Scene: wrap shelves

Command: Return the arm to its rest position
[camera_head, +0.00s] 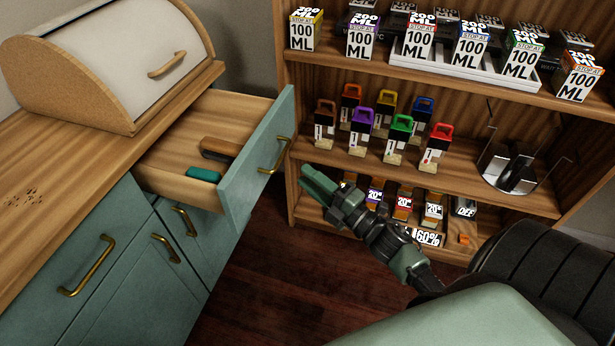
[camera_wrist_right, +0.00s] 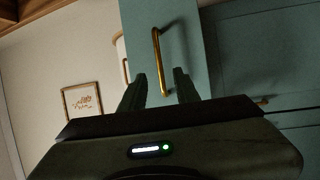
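My right arm reaches in from the lower right in the head view. Its gripper (camera_head: 322,186) is in front of the shelf unit, to the right of the open drawer's front. In the right wrist view the two fingers (camera_wrist_right: 160,92) stand apart with nothing between them. The drawer's brass handle (camera_wrist_right: 157,60) shows beyond the fingertips, and the gripper does not visibly touch it. My left gripper is in neither view.
The teal drawer (camera_head: 257,160) is pulled out, with a brown item and a teal item (camera_head: 203,174) inside. A bread box (camera_head: 110,60) stands on the counter. The wooden shelf (camera_head: 470,185) holds boxes, small colored-handled items and a metal stand (camera_head: 510,168). Dark floor lies between.

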